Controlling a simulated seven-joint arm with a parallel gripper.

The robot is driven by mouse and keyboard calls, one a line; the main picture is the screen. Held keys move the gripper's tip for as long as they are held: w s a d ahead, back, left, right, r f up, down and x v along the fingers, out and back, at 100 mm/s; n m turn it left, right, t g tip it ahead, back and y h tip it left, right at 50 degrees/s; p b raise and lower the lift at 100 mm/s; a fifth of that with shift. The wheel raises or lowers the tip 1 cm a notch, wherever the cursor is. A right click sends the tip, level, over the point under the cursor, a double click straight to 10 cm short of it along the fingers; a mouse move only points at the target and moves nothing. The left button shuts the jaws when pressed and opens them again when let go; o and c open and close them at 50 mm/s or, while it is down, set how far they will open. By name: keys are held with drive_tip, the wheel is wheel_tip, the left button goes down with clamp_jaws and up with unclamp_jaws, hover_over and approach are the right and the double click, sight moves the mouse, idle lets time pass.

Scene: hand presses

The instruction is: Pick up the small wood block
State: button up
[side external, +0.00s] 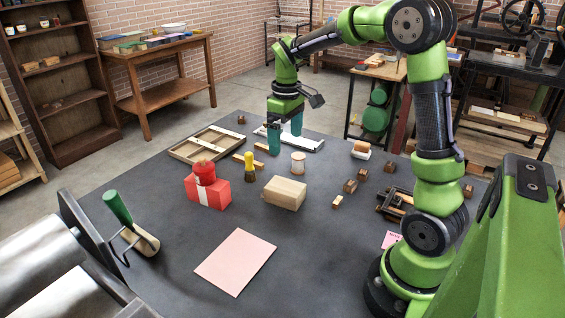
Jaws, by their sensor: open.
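Several small wood blocks lie on the dark table; I cannot tell which one the task means. A small light block (337,201) lies right of a larger pale wood block (285,193). Darker small blocks (350,185) lie further right, and one brown block (241,119) is at the far edge. Light wood pieces (262,147) lie left of my gripper. My gripper (286,138) points down with teal fingers apart, over or near a white tray (310,142) at the back. Nothing shows between the fingers, and their exact height above the table is unclear.
A wooden frame tray (208,143) lies at the back left. A red box (208,192) with a white stripe, a yellow-handled brush (250,168) and a spool (298,162) stand mid-table. Pink paper (236,261) lies in front. A green-handled tool (131,222) is at left.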

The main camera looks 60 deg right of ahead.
sight(285, 186)
drive_tip(key=shift+n, duration=0.5)
wheel_tip(285, 186, down, 16)
drive_tip(key=shift+a+f, duration=0.15)
drive_tip(key=c, duration=1.1)
